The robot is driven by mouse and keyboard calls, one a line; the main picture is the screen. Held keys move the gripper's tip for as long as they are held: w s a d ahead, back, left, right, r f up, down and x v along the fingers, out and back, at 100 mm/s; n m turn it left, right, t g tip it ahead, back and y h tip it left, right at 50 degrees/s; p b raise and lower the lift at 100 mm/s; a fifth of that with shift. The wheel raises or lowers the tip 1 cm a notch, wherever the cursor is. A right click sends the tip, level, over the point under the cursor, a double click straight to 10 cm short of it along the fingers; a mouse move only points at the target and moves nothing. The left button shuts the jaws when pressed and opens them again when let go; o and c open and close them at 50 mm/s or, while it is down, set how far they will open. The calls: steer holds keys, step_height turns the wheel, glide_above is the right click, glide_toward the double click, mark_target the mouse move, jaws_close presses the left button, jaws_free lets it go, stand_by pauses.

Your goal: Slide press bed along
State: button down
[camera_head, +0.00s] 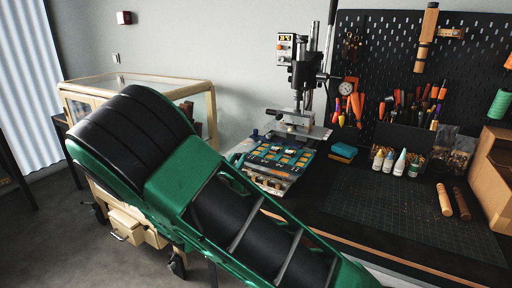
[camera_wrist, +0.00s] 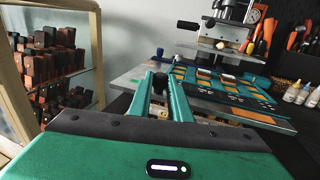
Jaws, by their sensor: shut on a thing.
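The stamping press (camera_head: 304,75) stands at the back of the workbench, with its head also in the wrist view (camera_wrist: 232,12). Its bed, a metal plate (camera_wrist: 128,82) with a teal tray (camera_wrist: 222,88) of small tan and metal pieces on top, lies in front of the press column. The bed also shows in the head view (camera_head: 275,162). My gripper (camera_wrist: 161,82) is at the bed's near side, its green fingers shut on a small dark knob (camera_wrist: 161,77). In the head view my arm hides the gripper and the knob.
Glue bottles (camera_head: 399,163), a blue and yellow block (camera_head: 343,152) and a cutting mat (camera_head: 415,212) lie right of the bed. A pegboard (camera_head: 400,50) with tools stands behind. A glass cabinet (camera_wrist: 60,60) with dark blocks stands left.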

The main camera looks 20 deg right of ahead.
mark_target(250, 162)
steer(key=shift+s+d+x, duration=0.3)
steer(key=shift+d+x, duration=0.1)
steer(key=shift+x, duration=1.95)
steer(key=shift+s+d+x, duration=0.35)
steer(key=shift+d+x, duration=0.05)
steer(key=shift+x, duration=1.9)
steer(key=shift+s+d+x, duration=0.3)
steer(key=shift+d+x, duration=0.1)
steer(key=shift+x, duration=1.95)
steer(key=c, duration=1.6)
jaws_free()
steer(key=shift+c, duration=0.2)
steer(key=shift+o, duration=0.4)
steer(key=shift+s+d, duration=0.1)
steer(key=shift+s, duration=0.1)
steer(key=v, duration=0.9)
steer(key=shift+s+a+f, duration=0.1)
steer(key=shift+s+a, duration=0.1)
steer(key=shift+a, duration=0.15)
steer(key=shift+s+a, duration=0.3)
steer(key=shift+s, duration=0.15)
